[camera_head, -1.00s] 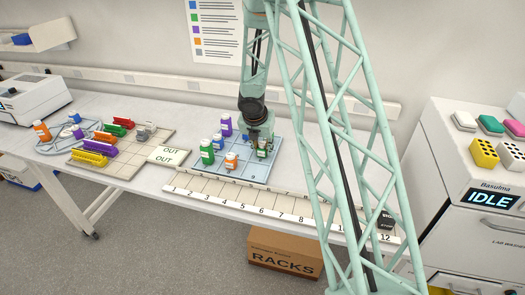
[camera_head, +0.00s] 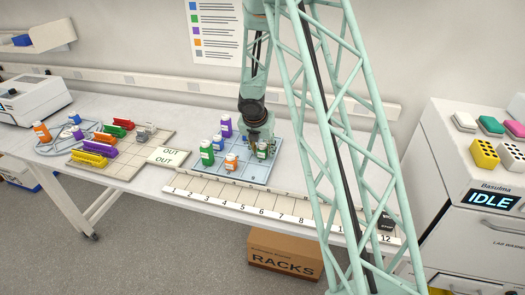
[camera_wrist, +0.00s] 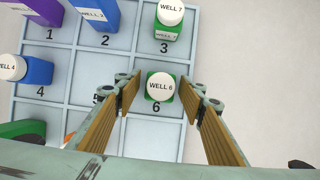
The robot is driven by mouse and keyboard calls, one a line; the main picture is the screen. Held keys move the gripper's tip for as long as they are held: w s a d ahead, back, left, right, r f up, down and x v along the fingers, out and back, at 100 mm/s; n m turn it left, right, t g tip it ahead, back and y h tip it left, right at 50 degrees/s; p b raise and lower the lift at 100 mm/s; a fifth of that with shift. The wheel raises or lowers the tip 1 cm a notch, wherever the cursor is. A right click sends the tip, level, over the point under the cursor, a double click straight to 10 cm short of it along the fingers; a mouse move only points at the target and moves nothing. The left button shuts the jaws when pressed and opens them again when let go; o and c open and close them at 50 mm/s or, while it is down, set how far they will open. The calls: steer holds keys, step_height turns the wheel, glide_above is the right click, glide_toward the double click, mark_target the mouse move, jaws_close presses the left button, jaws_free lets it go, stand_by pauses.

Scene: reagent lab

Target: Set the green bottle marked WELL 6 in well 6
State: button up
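The green bottle marked WELL 6 (camera_wrist: 160,87) has a white cap and stands upright in the cell marked 6 of the pale blue gridded tray (camera_wrist: 112,64). My gripper (camera_wrist: 160,88) is open, with one finger on each side of this bottle and a gap showing on both sides. In the head view, my gripper (camera_head: 261,147) is low over the right part of the tray (camera_head: 238,173), with the bottle partly hidden by it. Another green bottle, marked WELL 7 (camera_wrist: 168,20), stands in cell 3.
A purple bottle (camera_wrist: 24,17) is in cell 1 and blue bottles are in cell 2 (camera_wrist: 97,15) and cell 4 (camera_wrist: 36,72). A green bottle (camera_head: 207,153) and an orange one (camera_head: 231,163) stand left of my gripper. A numbered strip (camera_head: 270,207) runs along the table front.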

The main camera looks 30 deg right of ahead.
steer(key=shift+r, duration=0.15)
steer(key=shift+r, duration=0.3)
steer(key=p+v, duration=0.4)
steer(key=v, duration=0.7)
steer(key=shift+s+a, duration=0.15)
steer(key=shift+a, duration=0.05)
steer(key=shift+r, duration=0.1)
steer(key=shift+r, duration=0.1)
